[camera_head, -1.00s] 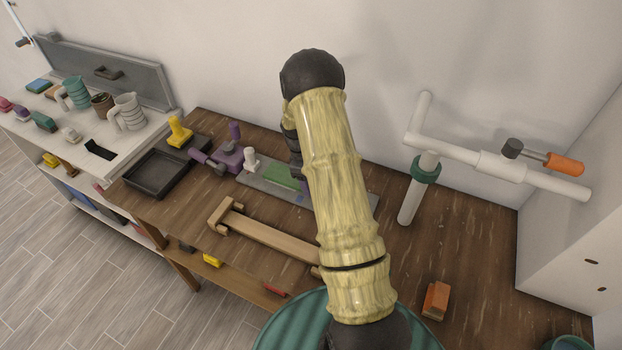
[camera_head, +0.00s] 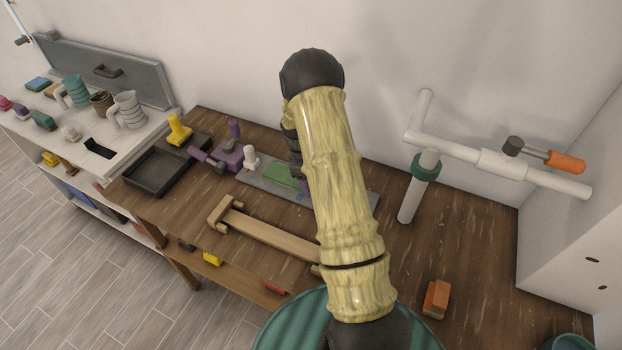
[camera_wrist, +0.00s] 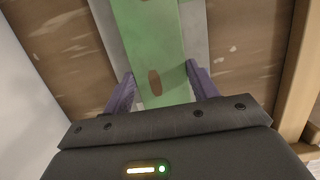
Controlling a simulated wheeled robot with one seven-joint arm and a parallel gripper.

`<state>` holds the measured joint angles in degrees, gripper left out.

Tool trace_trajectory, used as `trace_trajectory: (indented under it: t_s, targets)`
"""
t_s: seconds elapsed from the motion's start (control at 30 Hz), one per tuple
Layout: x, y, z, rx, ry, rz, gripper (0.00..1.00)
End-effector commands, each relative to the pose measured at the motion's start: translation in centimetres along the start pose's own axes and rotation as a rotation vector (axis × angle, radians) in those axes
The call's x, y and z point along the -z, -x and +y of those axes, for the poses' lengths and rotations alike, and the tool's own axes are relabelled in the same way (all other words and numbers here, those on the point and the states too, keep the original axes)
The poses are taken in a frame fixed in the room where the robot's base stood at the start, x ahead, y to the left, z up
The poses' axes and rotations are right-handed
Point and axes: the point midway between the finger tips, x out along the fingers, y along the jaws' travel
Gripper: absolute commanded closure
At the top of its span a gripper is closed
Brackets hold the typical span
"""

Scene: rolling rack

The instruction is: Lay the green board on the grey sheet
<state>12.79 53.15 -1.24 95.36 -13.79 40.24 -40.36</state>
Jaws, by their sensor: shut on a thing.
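The green board (camera_head: 283,177) is over the grey sheet (camera_head: 256,182) on the brown wooden table, partly hidden behind my arm in the head view. In the wrist view the green board (camera_wrist: 152,40) runs lengthwise between the purple fingers of my gripper (camera_wrist: 160,72), which is shut on it. Strips of the grey sheet (camera_wrist: 195,32) show along both sides of the board. I cannot tell whether the board touches the sheet or is held just above it. In the head view my arm hides most of my gripper.
A wooden T-shaped piece (camera_head: 262,234) lies in front of the sheet. A purple clamp-like tool (camera_head: 229,155), a white peg (camera_head: 250,158) and a black tray (camera_head: 160,172) stand to the left. A white pipe stand (camera_head: 418,190) and an orange block (camera_head: 436,299) are to the right.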

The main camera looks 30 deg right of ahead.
Motion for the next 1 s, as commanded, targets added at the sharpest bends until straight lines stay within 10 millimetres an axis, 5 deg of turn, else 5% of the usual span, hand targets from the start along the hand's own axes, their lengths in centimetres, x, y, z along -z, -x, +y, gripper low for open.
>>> trace_trajectory:
  t_s: [0.3, 0.33, 0.43, 0.77, 1.0]
  targets:
    - [0.1, -0.5, 0.0, -0.001, 0.0, 0.0, 1.0]
    - [0.1, -0.5, 0.0, -0.001, 0.0, 0.0, 0.36]
    - [0.1, -0.5, 0.0, -0.001, 0.0, 0.0, 0.16]
    - [0.1, -0.4, 0.0, 0.0, -0.001, 0.0, 0.16]
    - [0.2, 2.0, 0.1, -0.003, -0.001, 0.004, 0.16]
